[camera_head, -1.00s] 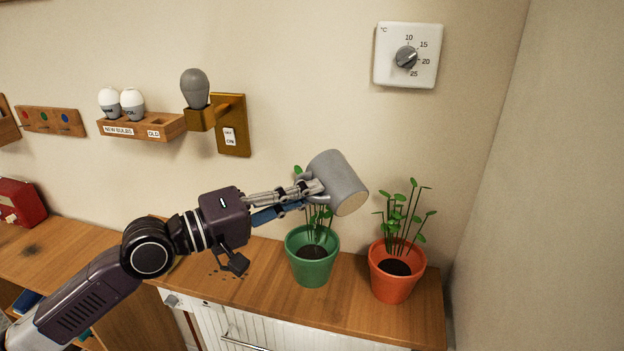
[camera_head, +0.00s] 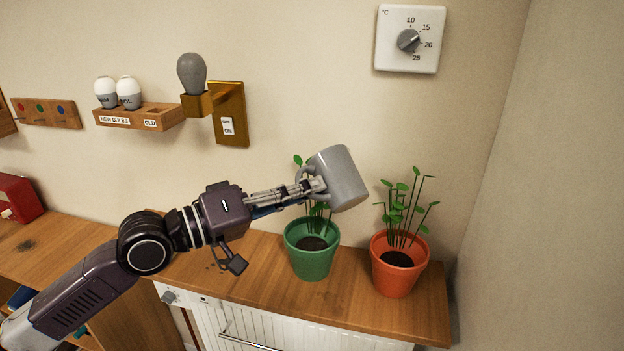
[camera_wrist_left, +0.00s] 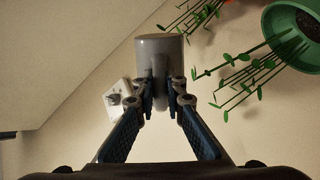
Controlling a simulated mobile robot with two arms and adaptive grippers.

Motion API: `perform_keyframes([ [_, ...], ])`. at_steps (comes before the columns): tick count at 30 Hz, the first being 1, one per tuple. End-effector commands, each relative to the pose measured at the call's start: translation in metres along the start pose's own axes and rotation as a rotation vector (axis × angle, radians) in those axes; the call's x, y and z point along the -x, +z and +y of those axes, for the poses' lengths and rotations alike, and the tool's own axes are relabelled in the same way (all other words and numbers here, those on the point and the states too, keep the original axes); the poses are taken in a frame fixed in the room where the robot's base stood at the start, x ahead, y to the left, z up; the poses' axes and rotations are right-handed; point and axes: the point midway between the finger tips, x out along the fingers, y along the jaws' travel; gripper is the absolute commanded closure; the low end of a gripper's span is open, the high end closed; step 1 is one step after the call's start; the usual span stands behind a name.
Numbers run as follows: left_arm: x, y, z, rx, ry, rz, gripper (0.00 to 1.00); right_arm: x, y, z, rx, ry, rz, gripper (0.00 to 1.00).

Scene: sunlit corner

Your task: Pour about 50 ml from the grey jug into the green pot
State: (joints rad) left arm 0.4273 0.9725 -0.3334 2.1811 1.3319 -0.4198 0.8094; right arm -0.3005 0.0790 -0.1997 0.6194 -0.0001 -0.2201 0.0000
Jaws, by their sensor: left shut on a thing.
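My left gripper (camera_head: 313,188) is shut on the grey jug (camera_head: 345,180) by its handle side. The jug is in the air above and a little right of the green pot (camera_head: 311,262), leaning slightly, with its base low. No stream of liquid shows, and the jug's inside is hidden. The green pot stands on the wooden top with dark soil and a plant partly hidden behind the gripper and jug. In the left wrist view, the jug (camera_wrist_left: 160,58) is between the fingers and the green pot (camera_wrist_left: 283,62) is at the upper right. My right gripper is not in view.
An orange pot (camera_head: 392,279) with a plant stands right of the green pot on the wooden top (camera_head: 255,270). A thermostat (camera_head: 385,55), a lamp holder (camera_head: 231,105) and a bulb rack (camera_head: 130,119) are on the wall behind. A red box (camera_head: 18,198) is far left.

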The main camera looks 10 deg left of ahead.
Motion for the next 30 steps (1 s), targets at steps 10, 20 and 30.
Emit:
perform_keyframes([
  [10,0.0,0.009,-0.01,-0.2,0.003,0.0,1.0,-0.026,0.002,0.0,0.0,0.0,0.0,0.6],
  [20,0.0,0.011,-0.01,-0.295,0.001,0.0,1.0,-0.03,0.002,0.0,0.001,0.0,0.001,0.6],
  [30,0.0,0.011,-0.01,-0.292,0.001,0.0,1.0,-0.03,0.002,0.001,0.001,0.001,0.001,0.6],
])
